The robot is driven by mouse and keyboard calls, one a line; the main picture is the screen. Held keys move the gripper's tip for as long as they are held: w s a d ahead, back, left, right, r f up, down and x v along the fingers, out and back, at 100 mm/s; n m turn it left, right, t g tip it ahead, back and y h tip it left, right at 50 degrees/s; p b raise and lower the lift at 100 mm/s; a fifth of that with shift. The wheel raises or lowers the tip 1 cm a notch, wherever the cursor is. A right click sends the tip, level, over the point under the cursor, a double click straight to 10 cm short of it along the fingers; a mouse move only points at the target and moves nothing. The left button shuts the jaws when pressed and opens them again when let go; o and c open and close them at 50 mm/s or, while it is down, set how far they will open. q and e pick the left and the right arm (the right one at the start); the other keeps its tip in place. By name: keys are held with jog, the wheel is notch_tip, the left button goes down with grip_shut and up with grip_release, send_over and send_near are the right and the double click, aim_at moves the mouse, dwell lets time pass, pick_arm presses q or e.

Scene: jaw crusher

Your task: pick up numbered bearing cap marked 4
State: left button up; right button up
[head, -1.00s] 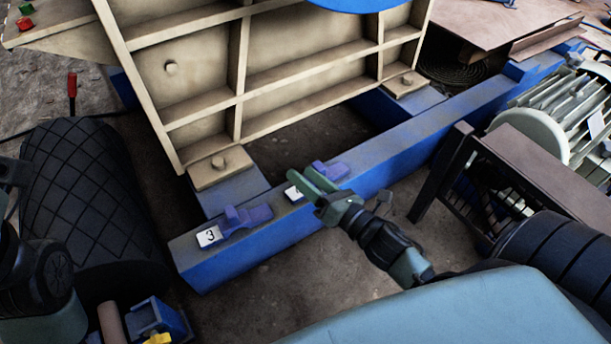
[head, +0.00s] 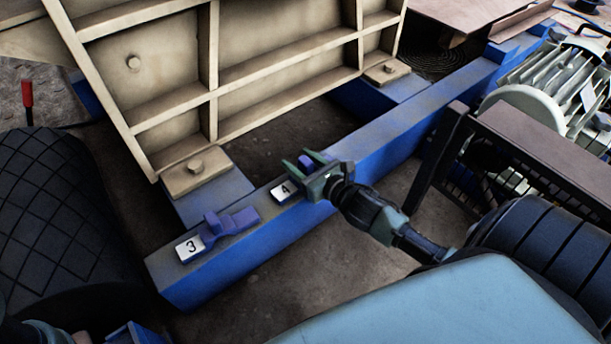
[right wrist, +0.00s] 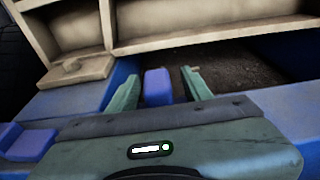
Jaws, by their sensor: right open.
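The bearing cap marked 4 (head: 283,191) is a purple-blue block with a white number label, on top of the blue beam. My right gripper (head: 301,160) is at this cap and hides part of it in the head view. Its green fingers are open. In the right wrist view the cap's raised purple block (right wrist: 158,87) stands between the two open fingers (right wrist: 160,78), with a gap on either side. A matching cap marked 3 (head: 232,221) sits to the left on the same beam. My left gripper is not in view.
The blue beam (head: 395,128) runs diagonally past the ribbed cream crusher body (head: 270,85) behind the caps. A brown-topped guard frame (head: 540,165) and a finned motor (head: 550,85) stand at the right. A large dark tyre-like roll (head: 60,220) is at the left.

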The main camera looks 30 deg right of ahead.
jog(key=shift+w, duration=0.35)
grip_shut()
dwell(1.1)
jog(key=shift+r, duration=0.1)
